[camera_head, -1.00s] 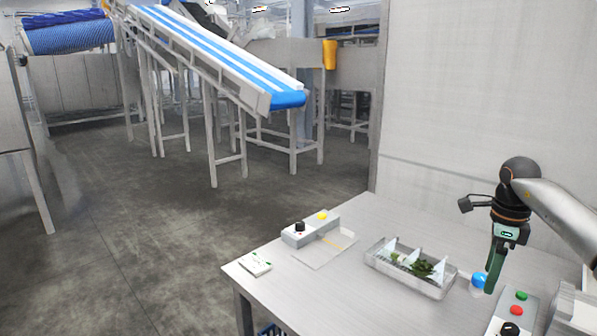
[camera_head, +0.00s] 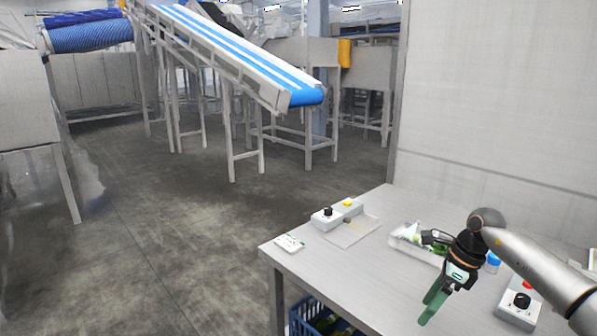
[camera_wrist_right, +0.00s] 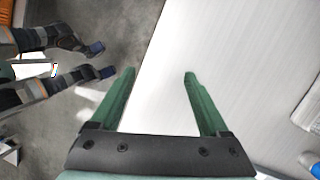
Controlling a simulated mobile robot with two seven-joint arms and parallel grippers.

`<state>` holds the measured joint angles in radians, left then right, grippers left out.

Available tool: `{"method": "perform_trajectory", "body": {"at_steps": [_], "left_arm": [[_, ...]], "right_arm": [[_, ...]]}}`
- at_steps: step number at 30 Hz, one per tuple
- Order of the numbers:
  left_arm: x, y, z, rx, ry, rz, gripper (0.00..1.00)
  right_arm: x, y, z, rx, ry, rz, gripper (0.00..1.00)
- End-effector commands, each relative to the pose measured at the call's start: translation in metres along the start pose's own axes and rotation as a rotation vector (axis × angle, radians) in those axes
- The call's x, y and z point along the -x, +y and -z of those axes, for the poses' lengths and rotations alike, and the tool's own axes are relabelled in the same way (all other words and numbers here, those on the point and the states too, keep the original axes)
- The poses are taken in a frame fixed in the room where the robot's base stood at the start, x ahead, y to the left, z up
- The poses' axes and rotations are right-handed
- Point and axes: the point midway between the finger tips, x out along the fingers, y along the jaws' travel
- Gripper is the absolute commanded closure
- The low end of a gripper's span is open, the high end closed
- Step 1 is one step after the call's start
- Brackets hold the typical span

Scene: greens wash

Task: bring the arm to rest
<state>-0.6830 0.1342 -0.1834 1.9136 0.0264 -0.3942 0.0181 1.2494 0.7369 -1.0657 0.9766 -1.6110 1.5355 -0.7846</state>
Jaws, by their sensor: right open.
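My right gripper (camera_head: 430,314) is open and empty. It hangs tilted over the table (camera_head: 365,285) in the head view, in front of the tray, with its green fingers pointing down and left. In the right wrist view its two fingers (camera_wrist_right: 160,74) stand well apart with nothing between them. They are over the table's edge, with bare tabletop (camera_wrist_right: 225,60) on the right and floor on the left. My left gripper does not show in the head view.
The tray (camera_head: 402,246) of greens is partly hidden behind my right wrist. A box with a black knob (camera_head: 328,213), a mat (camera_head: 352,233) and a white card (camera_head: 289,243) lie left of it. A button box (camera_head: 519,307) stands right. A blue crate (camera_head: 301,320) sits below.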

Motion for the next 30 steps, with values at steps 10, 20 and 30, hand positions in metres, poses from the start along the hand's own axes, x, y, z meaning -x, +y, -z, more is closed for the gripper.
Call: {"method": "perform_trajectory", "body": {"at_steps": [10, 20, 30], "left_arm": [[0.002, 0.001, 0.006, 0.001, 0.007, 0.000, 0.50], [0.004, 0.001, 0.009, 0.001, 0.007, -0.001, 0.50], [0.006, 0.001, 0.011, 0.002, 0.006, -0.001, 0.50]], "right_arm": [[-0.125, 0.150, -0.127, -0.299, -0.595, -0.452, 0.21], [-0.136, 0.214, -0.160, -1.088, -1.019, -0.909, 0.21], [-0.184, 0.207, -0.059, -2.237, -1.152, -1.179, 0.21]]}}
